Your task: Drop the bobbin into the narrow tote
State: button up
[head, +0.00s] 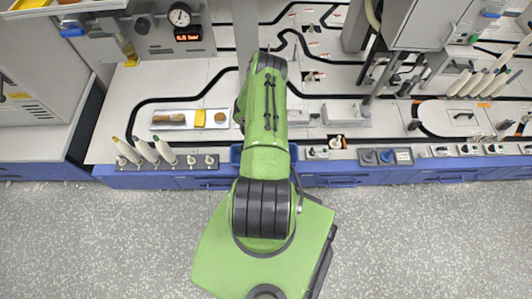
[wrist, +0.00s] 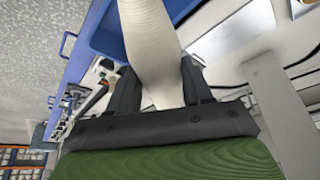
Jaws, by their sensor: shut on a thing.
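A cream bobbin (wrist: 152,45) is held between the two dark fingers of my gripper (wrist: 158,72) in the wrist view. The gripper is shut on it, and its far end runs out of the top of the picture. A blue container (wrist: 106,36), which looks like the narrow tote, lies behind the bobbin in the wrist view. In the head view a small blue part of the tote (head: 236,154) shows at the bench's front edge, beside my arm. My arm hides the gripper, the held bobbin and most of the tote there. The gap between bobbin and tote cannot be told.
A rack (head: 185,160) with several bobbins and bare pegs stands left of my arm. A pale tray (head: 158,124) with small items lies behind it. Small devices and a dark double-dish unit (head: 402,156) line the front edge to the right. A cabinet (head: 425,25) overhangs the back right.

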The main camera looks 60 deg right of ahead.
notch_tip(320, 180, down, 5)
jog(key=b, duration=0.4)
jog(key=shift+f, duration=0.15)
jog(key=o, duration=1.2)
jog(key=shift+r, duration=0.2)
jog(key=p+v, duration=0.6)
jog(key=v, duration=0.9)
jog(key=shift+a+r+p, duration=0.15)
jog(key=shift+r+p, duration=0.1)
jog(key=shift+p, duration=0.05)
jog(key=shift+w, duration=0.1)
